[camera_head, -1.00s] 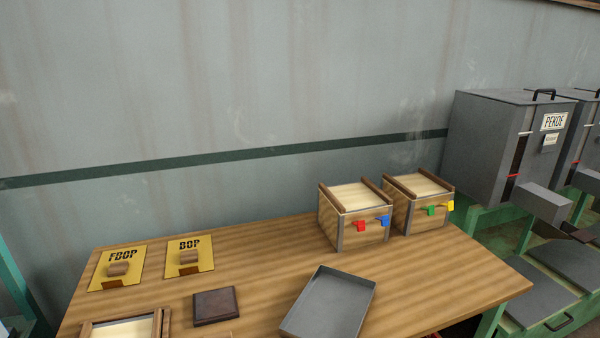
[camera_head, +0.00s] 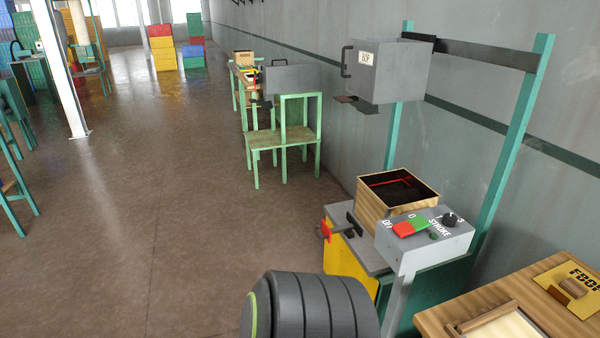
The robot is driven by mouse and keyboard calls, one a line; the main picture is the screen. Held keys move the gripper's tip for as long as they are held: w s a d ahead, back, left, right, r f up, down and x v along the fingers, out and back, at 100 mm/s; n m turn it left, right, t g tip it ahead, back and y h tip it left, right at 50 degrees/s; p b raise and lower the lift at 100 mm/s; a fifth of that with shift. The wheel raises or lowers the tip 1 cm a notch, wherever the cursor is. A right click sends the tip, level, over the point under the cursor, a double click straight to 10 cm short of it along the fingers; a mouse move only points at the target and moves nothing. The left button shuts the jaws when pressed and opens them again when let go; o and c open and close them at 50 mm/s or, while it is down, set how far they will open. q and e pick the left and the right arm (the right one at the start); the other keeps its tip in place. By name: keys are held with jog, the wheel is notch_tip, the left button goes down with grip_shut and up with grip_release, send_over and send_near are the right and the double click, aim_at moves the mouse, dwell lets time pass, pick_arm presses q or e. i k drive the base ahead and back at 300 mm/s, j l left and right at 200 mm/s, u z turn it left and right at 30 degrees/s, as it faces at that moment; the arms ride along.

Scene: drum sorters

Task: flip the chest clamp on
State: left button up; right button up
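An open wooden chest (camera_head: 399,204) with a dark inside sits on a machine with a yellow lower body (camera_head: 345,262). A red handle (camera_head: 326,231) sticks out at the machine's left side beside a grey plate; it may be the chest clamp, but I cannot tell its setting. A grey control box (camera_head: 432,245) in front of the chest has a red and green switch (camera_head: 410,226), a black knob (camera_head: 449,219) and the words OFF and STROKE. Neither gripper is in view.
A grey hopper (camera_head: 388,72) hangs on a teal frame (camera_head: 515,130) above the chest. A wooden bench (camera_head: 470,312) with a yellow card (camera_head: 570,288) stands at the lower right. A green chair-like stand (camera_head: 285,140) is farther back. The floor (camera_head: 170,220) to the left is clear.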

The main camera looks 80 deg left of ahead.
aim_at(328, 231)
jog(key=u, duration=2.6)
